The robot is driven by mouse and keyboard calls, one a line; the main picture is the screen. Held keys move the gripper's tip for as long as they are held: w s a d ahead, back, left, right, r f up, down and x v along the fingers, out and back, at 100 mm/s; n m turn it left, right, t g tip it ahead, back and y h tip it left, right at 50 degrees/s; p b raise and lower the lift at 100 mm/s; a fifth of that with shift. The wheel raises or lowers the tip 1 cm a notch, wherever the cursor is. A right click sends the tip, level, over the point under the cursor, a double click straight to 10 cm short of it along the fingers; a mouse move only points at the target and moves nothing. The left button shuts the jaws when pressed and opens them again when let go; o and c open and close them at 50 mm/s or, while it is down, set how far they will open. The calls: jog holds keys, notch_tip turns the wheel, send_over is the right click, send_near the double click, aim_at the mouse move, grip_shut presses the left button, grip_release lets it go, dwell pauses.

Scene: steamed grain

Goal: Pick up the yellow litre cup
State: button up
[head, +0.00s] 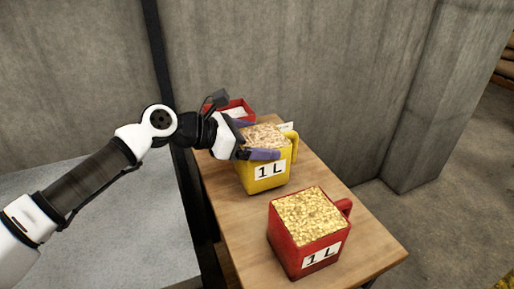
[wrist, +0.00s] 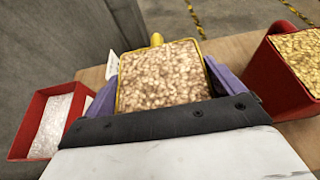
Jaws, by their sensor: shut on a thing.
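The yellow litre cup (head: 264,176) is a square yellow cup with a "1 L" label, filled with pale brown flakes. It stands on the wooden table in the head view, its handle at the right. In the wrist view the yellow cup (wrist: 122,88) is straight ahead, between the purple fingers. My gripper (head: 258,146) is shut on the cup, with a purple finger across its near side above the label. In the wrist view my gripper (wrist: 162,98) has one finger on each side of the cup. The cup's base is hidden in the wrist view.
A red litre cup (head: 308,254) full of yellow grain stands nearer on the table (head: 237,226). A red container (wrist: 22,137) with white contents stands on the other side, close to my gripper. A small white card (head: 286,127) shows behind the yellow cup. A concrete wall is behind.

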notch_tip(320, 180, up, 18)
jog(key=b, duration=0.1)
jog(key=shift+f, duration=0.1)
